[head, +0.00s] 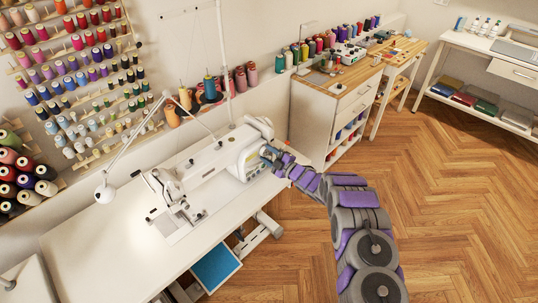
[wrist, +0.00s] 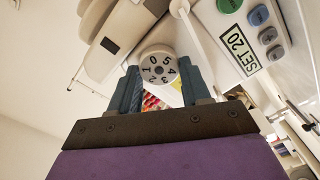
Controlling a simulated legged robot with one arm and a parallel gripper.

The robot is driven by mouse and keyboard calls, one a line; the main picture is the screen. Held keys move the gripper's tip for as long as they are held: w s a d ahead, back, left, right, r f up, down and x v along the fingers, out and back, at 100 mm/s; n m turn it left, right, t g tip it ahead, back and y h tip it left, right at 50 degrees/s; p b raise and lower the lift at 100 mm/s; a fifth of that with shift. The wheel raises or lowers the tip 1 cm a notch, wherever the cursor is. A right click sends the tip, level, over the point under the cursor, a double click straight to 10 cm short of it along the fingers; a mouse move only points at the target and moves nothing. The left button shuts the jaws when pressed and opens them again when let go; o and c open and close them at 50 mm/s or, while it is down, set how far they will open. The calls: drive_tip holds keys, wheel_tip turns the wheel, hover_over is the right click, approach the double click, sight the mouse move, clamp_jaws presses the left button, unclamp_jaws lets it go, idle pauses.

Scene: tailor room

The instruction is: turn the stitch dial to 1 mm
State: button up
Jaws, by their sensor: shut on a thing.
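The stitch dial (wrist: 159,62) is a round white knob with black numerals on its face, in the upper middle of the wrist view. The 0 and 5 are at the top of its face in this picture, the 1 at left, the 4 at right. I cannot make out an index mark. My gripper (wrist: 160,75) is shut on the dial, one dark finger on each side. In the head view my gripper (head: 268,154) is at the right end of the white sewing machine (head: 215,165), and the dial is hidden there.
A panel with blue and grey buttons and a "SET 20" label (wrist: 237,43) is beside the dial. The machine stands on a white table (head: 110,235) with a thin lamp (head: 104,190). Thread racks line the wall. The wooden floor (head: 450,210) at right is clear.

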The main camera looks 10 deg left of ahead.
drive_tip(key=n, duration=0.3)
drive_tip(key=n+b, duration=0.1)
drive_tip(key=shift+s+f+n, duration=0.1)
drive_tip(key=shift+f+n, duration=0.2)
drive_tip(key=n+b, duration=0.2)
drive_tip(key=n, duration=0.3)
drive_tip(key=shift+s+a+f+b, duration=0.1)
drive_tip(key=shift+f+b, duration=0.15)
drive_tip(key=shift+b, duration=0.15)
drive_tip(key=shift+n, duration=0.3)
drive_tip(key=o, duration=1.1)
drive_tip(key=shift+r, duration=0.1)
drive_tip(key=shift+c, duration=0.2)
drive_tip(key=shift+d, duration=0.2)
drive_tip(key=shift+s+d, duration=0.15)
drive_tip(key=shift+d, duration=0.1)
drive_tip(key=p+v, duration=0.2)
drive_tip(key=v, duration=1.4)
drive_tip(key=shift+s+p, duration=0.3)
drive_tip(key=shift+p, duration=0.1)
